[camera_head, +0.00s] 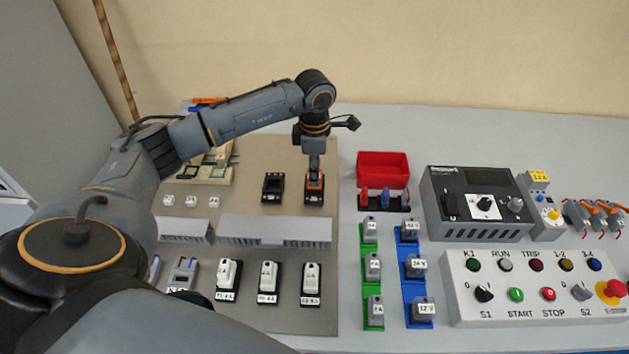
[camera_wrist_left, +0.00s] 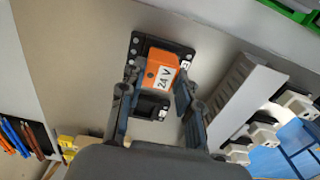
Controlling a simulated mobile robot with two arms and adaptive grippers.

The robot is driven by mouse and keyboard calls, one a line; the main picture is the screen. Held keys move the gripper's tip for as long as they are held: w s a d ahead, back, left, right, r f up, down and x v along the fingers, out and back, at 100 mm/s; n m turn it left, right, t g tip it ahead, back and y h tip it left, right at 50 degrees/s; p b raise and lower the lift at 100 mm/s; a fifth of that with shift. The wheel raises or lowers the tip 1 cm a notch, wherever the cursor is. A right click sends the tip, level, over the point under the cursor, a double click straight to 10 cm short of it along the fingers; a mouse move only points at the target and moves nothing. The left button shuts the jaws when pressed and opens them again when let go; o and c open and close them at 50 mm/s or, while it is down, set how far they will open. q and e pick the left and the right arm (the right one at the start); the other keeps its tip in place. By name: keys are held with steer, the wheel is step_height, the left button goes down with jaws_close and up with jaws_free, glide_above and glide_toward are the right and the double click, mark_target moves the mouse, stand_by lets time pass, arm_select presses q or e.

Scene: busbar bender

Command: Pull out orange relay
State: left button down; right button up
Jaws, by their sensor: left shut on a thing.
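The orange relay (camera_wrist_left: 161,70), marked 24 V, sits at its black socket (camera_wrist_left: 136,52) in the left wrist view. In the head view the orange relay (camera_head: 314,182) shows below my left gripper (camera_head: 314,172), at the right socket on the beige panel. My left gripper (camera_wrist_left: 155,88) points down with a finger on each side of the relay and is shut on it. I cannot tell whether the relay is fully seated. An empty black socket (camera_head: 273,187) is just to the left. My right gripper is not in view.
A red bin (camera_head: 383,169) stands right of the panel, with small coloured parts (camera_head: 384,199) in front. Grey slotted ducts (camera_head: 276,230) cross the panel below the sockets. White modules (camera_head: 267,277) stand nearer. A control box (camera_head: 533,285) is at the right.

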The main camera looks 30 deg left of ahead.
arm_select(q)
steer(key=shift+r, duration=0.25)
steer(key=shift+r+p, duration=0.6)
steer(key=shift+r, duration=0.2)
steer(key=shift+r, duration=0.1)
steer(key=shift+r, duration=0.25)
steer(key=shift+r+p, duration=1.65)
steer(key=shift+r, duration=0.75)
